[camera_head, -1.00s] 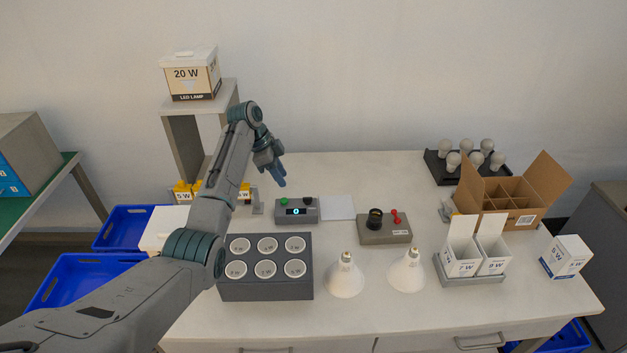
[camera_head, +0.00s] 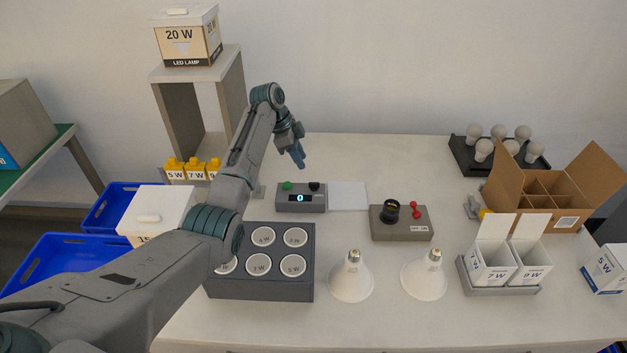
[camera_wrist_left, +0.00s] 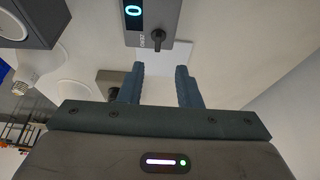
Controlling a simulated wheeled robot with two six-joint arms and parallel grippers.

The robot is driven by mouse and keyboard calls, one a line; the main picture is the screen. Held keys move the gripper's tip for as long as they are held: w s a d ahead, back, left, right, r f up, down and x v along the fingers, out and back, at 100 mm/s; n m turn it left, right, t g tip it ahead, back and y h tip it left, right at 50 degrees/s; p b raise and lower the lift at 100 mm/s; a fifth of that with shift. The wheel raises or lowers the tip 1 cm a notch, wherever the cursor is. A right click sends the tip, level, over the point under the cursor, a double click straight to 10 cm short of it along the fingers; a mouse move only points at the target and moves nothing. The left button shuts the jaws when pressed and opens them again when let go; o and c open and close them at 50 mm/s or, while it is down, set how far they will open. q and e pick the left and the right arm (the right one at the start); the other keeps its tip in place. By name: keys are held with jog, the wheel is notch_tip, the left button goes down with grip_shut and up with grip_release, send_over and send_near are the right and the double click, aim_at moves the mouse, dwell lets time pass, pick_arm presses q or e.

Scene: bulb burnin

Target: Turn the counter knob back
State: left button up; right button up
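The counter (camera_head: 302,205) is a grey box on the table with a green button, a display reading 0 and a black knob (camera_head: 314,186) at its right. In the left wrist view the knob (camera_wrist_left: 158,38) lies beyond my fingertips, its pointer tilted toward the "ZERO" side label, and the display (camera_wrist_left: 133,10) shows 0. My left gripper (camera_head: 300,164) is above and behind the counter, near the knob. In the left wrist view its two fingers (camera_wrist_left: 160,75) are apart with nothing between them. My right gripper is out of view.
A white pad (camera_head: 347,196) lies right of the counter. A grey tester box (camera_head: 402,231) with a black socket and red lever stands further right. A dark bulb rack (camera_head: 306,277) is in front. The table behind the counter is clear.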

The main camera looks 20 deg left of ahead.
aim_at(314, 183)
pick_arm(q)
jog(key=p+x, duration=0.1)
jog(key=x, duration=0.7)
jog(key=shift+s+d+f+p, duration=0.1)
jog(key=shift+d+f+p, duration=0.05)
jog(key=shift+p, duration=0.25)
jog(key=shift+d+f, duration=0.15)
jog(key=shift+f, duration=0.35)
grip_shut()
